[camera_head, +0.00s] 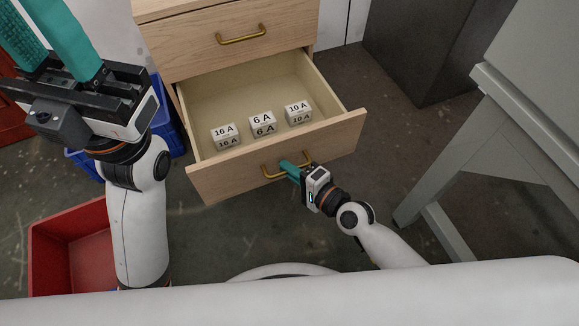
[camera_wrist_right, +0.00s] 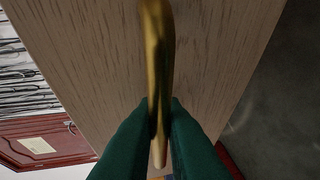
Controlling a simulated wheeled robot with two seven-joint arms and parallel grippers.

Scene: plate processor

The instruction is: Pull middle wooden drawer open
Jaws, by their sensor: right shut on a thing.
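The middle wooden drawer (camera_head: 245,170) stands well open in the head view. Its brass handle (camera_head: 271,173) is on the front panel. My right gripper (camera_head: 286,167) is shut on this handle, near its right part. In the right wrist view the green fingers (camera_wrist_right: 160,125) press on both sides of the brass handle (camera_wrist_right: 157,50), with the wood grain of the drawer front (camera_wrist_right: 90,50) behind. Three white blocks lie inside the drawer, marked 16 A (camera_head: 226,136), 6 A (camera_head: 262,124) and 10 A (camera_head: 298,112). My left gripper (camera_head: 60,45) is raised at the upper left, its fingertips partly out of frame.
Above is a closed drawer with a brass handle (camera_head: 241,40). A red bin (camera_head: 70,255) and a blue crate (camera_head: 172,130) stand at the left. A grey table (camera_head: 520,110) and a dark box (camera_head: 420,45) are at the right. Floor shows between the drawer and the grey table.

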